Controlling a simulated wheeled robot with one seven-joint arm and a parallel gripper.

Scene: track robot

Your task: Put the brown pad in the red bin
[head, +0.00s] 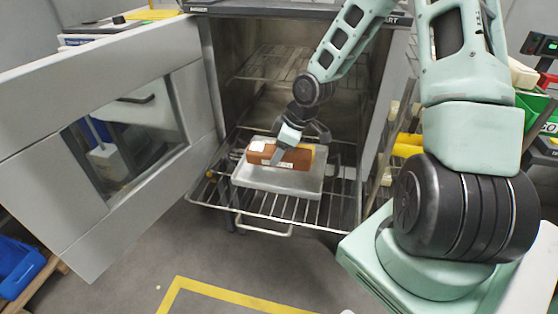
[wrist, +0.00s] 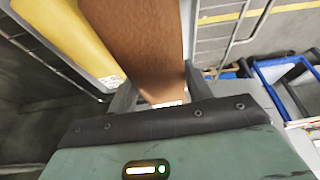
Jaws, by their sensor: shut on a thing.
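The brown pad (head: 297,157) is a brown block on a grey metal tray (head: 272,181) on the pulled-out oven rack. In the wrist view the brown pad (wrist: 135,35) runs up from between the fingers. My gripper (head: 287,147) is shut on it from above; in the wrist view my gripper (wrist: 155,92) has a finger on each side of it. I cannot tell whether the pad is still touching the tray. A yellow item (wrist: 62,35) lies beside the pad, mostly hidden behind it in the head view. I cannot make out a red bin.
The open oven door (head: 100,120) stands to the left. The wire rack (head: 262,212) juts out of the oven (head: 262,60). A blue bin (head: 18,266) is at lower left. Green and yellow items stand at right beyond my arm. The floor in front is clear.

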